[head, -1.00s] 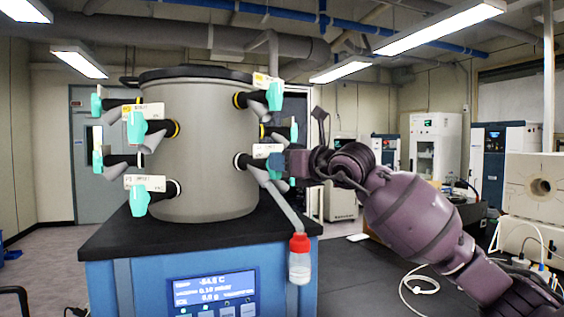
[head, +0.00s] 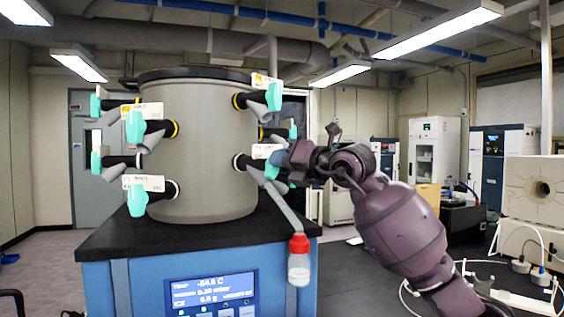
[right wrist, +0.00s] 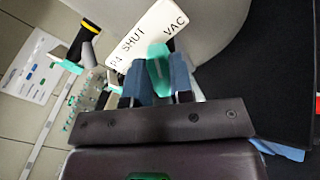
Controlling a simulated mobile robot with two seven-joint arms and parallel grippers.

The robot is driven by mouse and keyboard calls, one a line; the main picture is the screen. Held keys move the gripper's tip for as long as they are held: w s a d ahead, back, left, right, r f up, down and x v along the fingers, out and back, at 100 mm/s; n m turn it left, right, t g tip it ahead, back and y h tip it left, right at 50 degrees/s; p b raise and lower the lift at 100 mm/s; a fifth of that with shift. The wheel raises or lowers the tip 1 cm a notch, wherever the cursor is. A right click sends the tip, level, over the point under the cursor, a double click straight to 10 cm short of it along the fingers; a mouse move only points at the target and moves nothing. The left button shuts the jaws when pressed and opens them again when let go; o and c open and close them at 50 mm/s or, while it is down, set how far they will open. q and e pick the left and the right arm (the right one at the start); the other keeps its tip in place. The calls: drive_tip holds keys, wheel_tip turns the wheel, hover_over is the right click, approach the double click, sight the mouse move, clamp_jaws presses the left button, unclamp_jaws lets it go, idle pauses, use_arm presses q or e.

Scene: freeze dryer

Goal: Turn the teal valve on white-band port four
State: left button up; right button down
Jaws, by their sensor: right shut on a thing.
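The grey drum chamber (head: 205,140) has several side ports with teal valves. The white-band port (head: 238,161) low on its right side carries a white label and a teal valve (head: 272,171), partly hidden by my gripper. In the right wrist view the label (right wrist: 146,36) reads P4, SHUT and VAC. My right gripper (head: 281,160) is at this valve. In the right wrist view its two blue fingers (right wrist: 158,80) are shut on the teal handle (right wrist: 158,66), one on each side. My left gripper is not in view.
A red-capped bottle (head: 299,262) hangs below port four on a tube (head: 285,208). Another teal valve (head: 274,96) with a yellow-banded port sits above. The chamber stands on a black-topped blue cabinet (head: 135,236) with a display. Dark bench space is free to the right.

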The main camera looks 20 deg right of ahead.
drive_tip(key=m+p, duration=0.1)
drive_tip(key=m, duration=0.3)
drive_tip(key=shift+d, duration=0.1)
drive_tip(key=shift+m+p, duration=0.4)
idle(0.3)
drive_tip(key=c, duration=1)
unclamp_jaws()
drive_tip(key=shift+f, duration=0.1)
drive_tip(key=shift+d, duration=0.1)
